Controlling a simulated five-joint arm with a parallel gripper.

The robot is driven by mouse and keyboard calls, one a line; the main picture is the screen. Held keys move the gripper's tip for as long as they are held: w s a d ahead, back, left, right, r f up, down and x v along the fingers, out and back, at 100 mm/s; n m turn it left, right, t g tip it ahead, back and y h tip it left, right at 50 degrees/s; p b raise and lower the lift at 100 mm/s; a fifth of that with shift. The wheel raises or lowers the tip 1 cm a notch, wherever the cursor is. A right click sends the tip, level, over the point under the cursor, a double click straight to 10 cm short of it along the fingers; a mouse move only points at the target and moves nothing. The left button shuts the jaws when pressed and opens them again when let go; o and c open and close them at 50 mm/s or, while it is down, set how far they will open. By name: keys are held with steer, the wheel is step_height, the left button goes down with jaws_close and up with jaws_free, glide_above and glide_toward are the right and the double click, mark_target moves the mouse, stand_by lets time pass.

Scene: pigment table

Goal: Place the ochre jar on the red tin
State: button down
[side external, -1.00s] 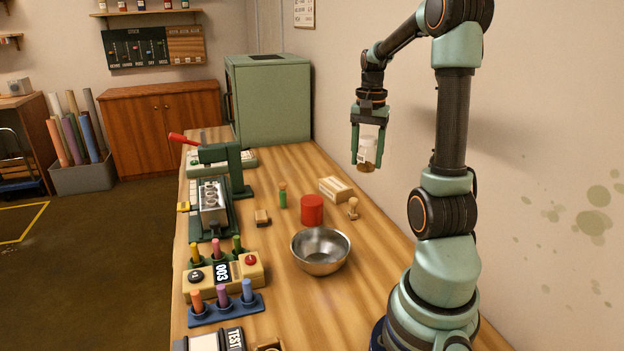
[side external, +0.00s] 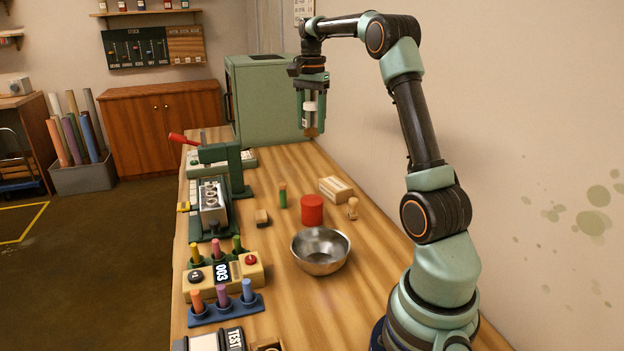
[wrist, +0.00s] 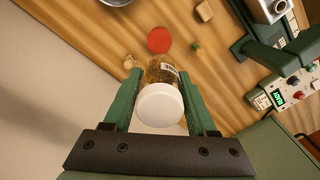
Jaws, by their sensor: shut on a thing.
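My gripper (side external: 311,118) is shut on the ochre jar (side external: 309,107), which has a white lid and a brown-ochre body. In the wrist view the jar (wrist: 161,75) sits between the two green fingers (wrist: 158,98), its white lid nearest the camera. The jar hangs upright, well above the table. The red tin (side external: 312,210) stands on the wooden table behind the metal bowl. In the wrist view the red tin (wrist: 159,39) lies just beyond the jar, apart from it.
A metal bowl (side external: 320,251) stands in front of the tin. A wooden stamp (side external: 353,208), a pale block (side external: 336,189) and a green-and-brown stick (side external: 283,196) stand around it. A green press (side external: 226,165) and a peg rack (side external: 226,309) line the left edge.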

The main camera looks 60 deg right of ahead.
step_height(320, 180, down, 18)
steer(key=shift+f, duration=0.25)
steer(key=shift+f, duration=0.15)
stand_by(0.3)
steer(key=shift+c, duration=1)
jaws_free()
step_height(320, 180, up, 12)
steer(key=a+r+n+t+h, duration=0.1)
steer(key=a+r+n, duration=0.25)
steer(key=a, duration=0.45)
steer(key=a+r+n+t, duration=0.1)
steer(key=a+r+n, duration=0.2)
steer(key=a+n, duration=0.35)
steer(key=s+a+n+t, duration=0.1)
steer(key=s+a+n, duration=0.1)
steer(key=a, duration=0.3)
steer(key=s+a+f+n+t, duration=0.1)
steer(key=s+a+n, duration=0.2)
steer(key=a, duration=0.3)
steer(key=s+a+f+n+t+y, duration=0.1)
steer(key=s+a+n, duration=0.2)
steer(key=a+n, duration=0.1)
steer(key=shift+a+t, duration=0.3)
steer(key=shift+a, duration=0.6)
